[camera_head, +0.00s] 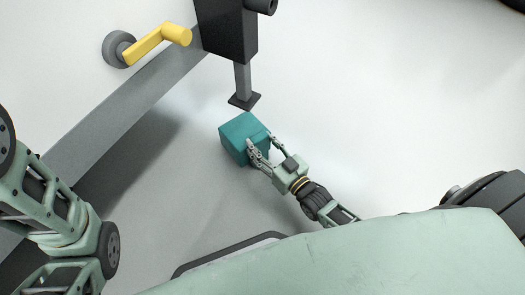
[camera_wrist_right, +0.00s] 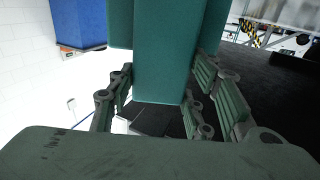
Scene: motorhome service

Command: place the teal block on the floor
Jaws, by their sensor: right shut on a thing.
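The teal block (camera_head: 240,136) is in the middle of the head view, just below the foot of a dark post. My right gripper (camera_head: 262,145) is shut on it, with its fingers on the block's near right side. In the right wrist view the teal block (camera_wrist_right: 168,55) stands between the fingers of my right gripper (camera_wrist_right: 165,100). The floor (camera_head: 330,130) is pale around the block. I cannot tell whether the block touches the floor. Of my left side, only arm links show at the left edge; the left gripper is not in view.
A dark post with a flat foot (camera_head: 244,100) comes down just beyond the block. A yellow crank handle (camera_head: 160,42) sticks out at the upper left, above a grey beam (camera_head: 120,110). A blue object (camera_wrist_right: 83,22) shows in the right wrist view. Floor to the right is clear.

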